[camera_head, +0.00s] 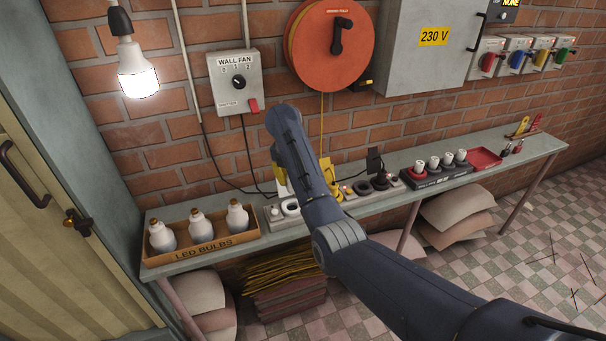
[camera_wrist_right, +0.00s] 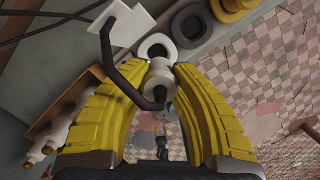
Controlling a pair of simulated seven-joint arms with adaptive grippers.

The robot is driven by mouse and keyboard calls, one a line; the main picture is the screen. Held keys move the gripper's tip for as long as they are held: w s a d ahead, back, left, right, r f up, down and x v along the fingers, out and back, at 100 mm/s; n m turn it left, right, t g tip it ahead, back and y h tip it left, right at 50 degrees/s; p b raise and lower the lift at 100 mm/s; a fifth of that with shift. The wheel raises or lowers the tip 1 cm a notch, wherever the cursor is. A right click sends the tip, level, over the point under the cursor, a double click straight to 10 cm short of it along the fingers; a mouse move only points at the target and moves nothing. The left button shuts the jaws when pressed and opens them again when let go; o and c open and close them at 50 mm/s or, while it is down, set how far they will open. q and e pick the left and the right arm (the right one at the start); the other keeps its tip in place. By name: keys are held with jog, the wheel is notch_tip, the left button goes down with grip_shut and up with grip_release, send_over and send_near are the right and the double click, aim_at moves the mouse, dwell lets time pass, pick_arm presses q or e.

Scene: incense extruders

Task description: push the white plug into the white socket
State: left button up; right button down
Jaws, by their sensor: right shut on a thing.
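In the right wrist view the white plug (camera_wrist_right: 160,76) is between the two yellow fingers of my right gripper (camera_wrist_right: 163,84), which is shut on it. A dark cord bends around beside the plug. The white socket (camera_wrist_right: 158,46), a pale ring with a dark middle, shows just beyond the plug. I cannot tell whether plug and socket touch. In the head view the white socket (camera_head: 290,207) is near the left end of the socket strip.
A dark ring socket (camera_wrist_right: 190,25) and a yellow one (camera_wrist_right: 232,5) follow along the strip. The box of bulbs (camera_head: 203,247) stands left of the strip. The brick wall is close behind.

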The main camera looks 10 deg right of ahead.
aim_at(291, 192)
jog(key=shift+a+f, duration=0.15)
jog(key=shift+f, duration=2.55)
jog(key=shift+f, duration=1.55)
jog(key=c, duration=1.1)
grip_release()
jog(key=shift+c, duration=0.2)
jog(key=shift+r, duration=0.15)
